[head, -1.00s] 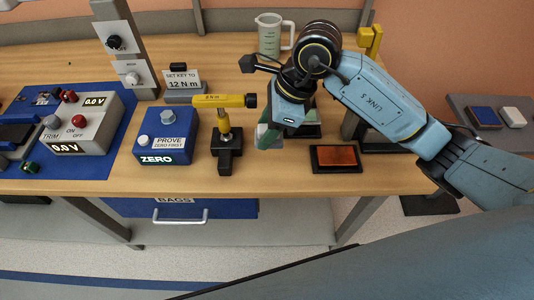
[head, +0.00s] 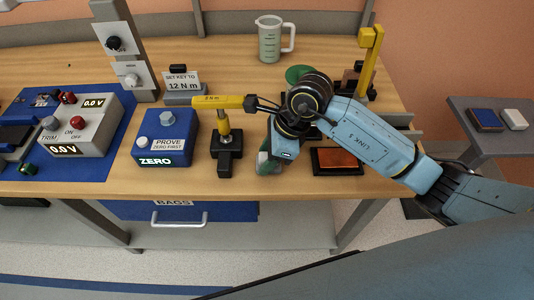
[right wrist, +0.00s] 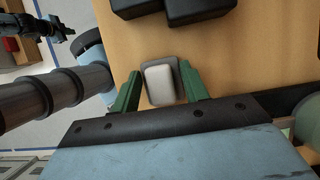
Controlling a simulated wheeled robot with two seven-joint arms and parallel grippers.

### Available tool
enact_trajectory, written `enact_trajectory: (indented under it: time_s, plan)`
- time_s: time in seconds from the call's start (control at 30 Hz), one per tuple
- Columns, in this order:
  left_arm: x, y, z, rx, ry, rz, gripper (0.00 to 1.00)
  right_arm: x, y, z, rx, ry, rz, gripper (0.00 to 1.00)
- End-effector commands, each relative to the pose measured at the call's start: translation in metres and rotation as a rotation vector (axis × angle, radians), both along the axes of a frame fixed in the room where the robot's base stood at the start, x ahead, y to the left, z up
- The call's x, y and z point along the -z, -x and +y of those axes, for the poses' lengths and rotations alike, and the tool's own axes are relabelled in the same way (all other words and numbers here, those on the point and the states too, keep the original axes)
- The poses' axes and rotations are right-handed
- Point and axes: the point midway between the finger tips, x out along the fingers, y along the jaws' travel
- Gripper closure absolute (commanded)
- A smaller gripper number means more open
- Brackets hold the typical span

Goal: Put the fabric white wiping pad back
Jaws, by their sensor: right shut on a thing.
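My right gripper (head: 268,162) has green fingers and is over the front edge of the wooden bench, right of the yellow-handled tool. In the right wrist view the fingers (right wrist: 160,88) stand on either side of a small white pad with a grey backing (right wrist: 160,82), and the gripper is shut on it. In the head view the pad is mostly hidden by the fingers and wrist. Another whitish pad (head: 515,118) lies beside a blue pad (head: 487,118) on the grey side table.
A dark tray with an orange-red pad (head: 338,160) sits just right of my gripper. The yellow tool on its black stand (head: 226,150) and the blue ZERO box (head: 165,138) are to the left. A measuring jug (head: 270,40) and a yellow post (head: 368,60) stand behind.

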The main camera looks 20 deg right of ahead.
Motion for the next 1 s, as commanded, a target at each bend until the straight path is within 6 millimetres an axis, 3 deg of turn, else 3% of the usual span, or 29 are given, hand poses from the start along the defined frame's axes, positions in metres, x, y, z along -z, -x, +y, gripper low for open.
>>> enact_trajectory:
  time_s: [0.03, 0.07, 0.2, 0.57, 0.67, 1.0]
  plan:
    - [0.002, 0.000, 0.000, 0.000, 0.000, 0.000, 1.00, 0.002, 0.000, 0.000, 0.000, 0.000, 0.000, 0.77]
    - [0.002, 0.000, 0.000, 0.000, 0.000, 0.000, 1.00, 0.002, 0.000, 0.000, 0.000, 0.000, 0.000, 0.52]
    - [0.001, 0.000, 0.000, 0.000, 0.000, -0.001, 1.00, 0.001, 0.000, 0.000, 0.000, 0.000, 0.000, 0.34]
    - [-0.003, -0.001, -0.002, -0.002, 0.004, -0.001, 1.00, -0.003, 0.000, 0.000, 0.000, 0.000, 0.001, 0.34]
    - [-0.003, -0.001, -0.005, -0.002, 0.007, -0.001, 1.00, -0.015, 0.000, -0.006, 0.001, 0.001, -0.003, 0.34]
    - [-0.009, -0.002, -0.016, -0.008, 0.021, -0.004, 1.00, -0.081, 0.007, -0.033, 0.001, 0.002, -0.004, 0.34]
